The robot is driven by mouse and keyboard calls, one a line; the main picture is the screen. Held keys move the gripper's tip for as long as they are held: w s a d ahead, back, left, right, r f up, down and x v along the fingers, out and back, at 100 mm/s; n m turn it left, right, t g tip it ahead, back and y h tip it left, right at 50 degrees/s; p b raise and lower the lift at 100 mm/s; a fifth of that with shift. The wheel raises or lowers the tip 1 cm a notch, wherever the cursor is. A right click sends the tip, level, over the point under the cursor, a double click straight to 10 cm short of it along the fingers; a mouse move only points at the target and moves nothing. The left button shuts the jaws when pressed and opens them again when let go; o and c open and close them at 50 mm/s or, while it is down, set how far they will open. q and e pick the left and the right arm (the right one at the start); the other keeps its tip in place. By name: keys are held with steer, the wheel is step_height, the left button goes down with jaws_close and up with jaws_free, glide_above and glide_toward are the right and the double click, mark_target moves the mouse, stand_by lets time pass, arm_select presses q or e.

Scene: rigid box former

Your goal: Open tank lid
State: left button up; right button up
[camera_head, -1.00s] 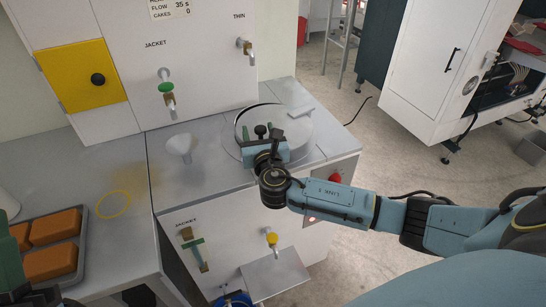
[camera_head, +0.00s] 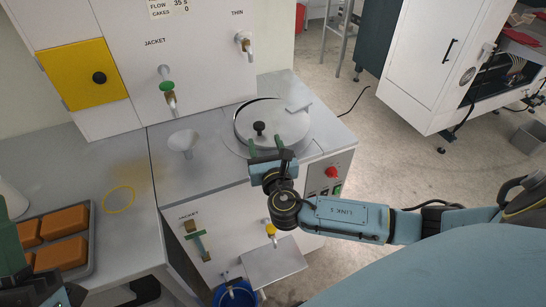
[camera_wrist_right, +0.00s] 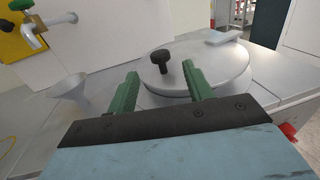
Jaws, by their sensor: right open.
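The tank lid (camera_head: 285,121) is a round grey metal disc lying flat on the tank top, with a black knob (camera_head: 259,128) on it. My right gripper (camera_head: 269,148) is open and empty at the near side of the lid. In the right wrist view, its green fingers (camera_wrist_right: 161,88) point toward the lid (camera_wrist_right: 215,62), and the black knob (camera_wrist_right: 161,61) stands beyond the fingertips, between them in the picture. No contact with the knob shows. My left gripper is only partly in view at the left edge, and its fingertips are not clear.
A small block (camera_head: 298,105) sits at the lid's far right edge. The machine's upright panel (camera_head: 205,60) with taps rises behind. A tray of orange blocks (camera_head: 62,252) lies at left. A red button (camera_head: 332,172) is on the front.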

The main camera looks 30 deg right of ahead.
steer(key=shift+d+p+v, duration=0.15)
steer(key=shift+p+v, duration=0.4)
steer(key=shift+v, duration=0.85)
steer(key=shift+d+p+v, duration=0.1)
steer(key=shift+p+v, duration=0.45)
steer(key=shift+v, duration=0.85)
